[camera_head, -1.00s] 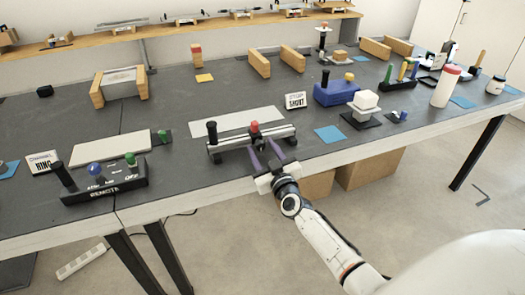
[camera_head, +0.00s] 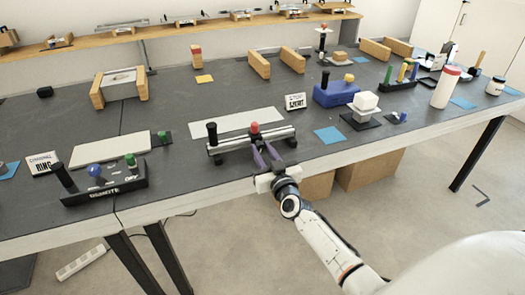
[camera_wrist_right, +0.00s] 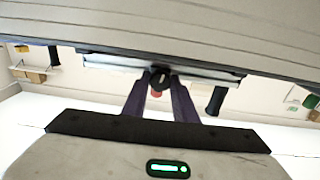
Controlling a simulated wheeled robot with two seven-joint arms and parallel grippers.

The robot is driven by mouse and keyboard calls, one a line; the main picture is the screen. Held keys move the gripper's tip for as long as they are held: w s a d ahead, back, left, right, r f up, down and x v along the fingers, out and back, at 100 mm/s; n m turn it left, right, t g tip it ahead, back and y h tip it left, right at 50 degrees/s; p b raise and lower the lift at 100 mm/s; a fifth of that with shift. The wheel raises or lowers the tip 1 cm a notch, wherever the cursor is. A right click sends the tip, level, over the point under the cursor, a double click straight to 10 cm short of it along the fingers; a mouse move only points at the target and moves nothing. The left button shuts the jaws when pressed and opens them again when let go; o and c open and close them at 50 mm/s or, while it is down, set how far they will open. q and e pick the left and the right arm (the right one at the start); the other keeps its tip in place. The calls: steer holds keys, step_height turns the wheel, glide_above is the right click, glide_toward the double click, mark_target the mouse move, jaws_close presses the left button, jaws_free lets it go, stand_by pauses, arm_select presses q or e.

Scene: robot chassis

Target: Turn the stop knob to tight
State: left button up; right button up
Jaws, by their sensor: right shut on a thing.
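A rail device (camera_head: 225,148) with silver bars stands near the table's front edge in the head view. It bears a red knob (camera_head: 254,127) and a black upright handle (camera_head: 212,132). My right gripper (camera_head: 266,154) reaches its front side with two purple fingers. In the right wrist view, my right gripper (camera_wrist_right: 159,86) is shut on a small dark knob (camera_wrist_right: 160,76) at the device's front. The red knob (camera_wrist_right: 157,93) shows just beyond it. The dark knob is mostly hidden in the head view, and its turn angle cannot be told. My left gripper is out of view.
A small sign (camera_head: 295,101) with "STOP" on its top line stands behind the device. A blue mat (camera_head: 328,135) lies on clear table nearby.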

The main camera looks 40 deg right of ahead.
steer(key=m, duration=0.4)
steer(key=shift+m, duration=0.3)
steer(key=m, duration=0.3)
steer(key=shift+f+m+b, duration=0.1)
steer(key=shift+m+b, duration=0.25)
steer(key=shift+m, duration=0.05)
steer(key=m+b, duration=0.1)
steer(key=m, duration=0.4)
steer(key=shift+a+m, duration=0.1)
steer(key=shift+m, duration=0.8)
steer(key=o, duration=1.1)
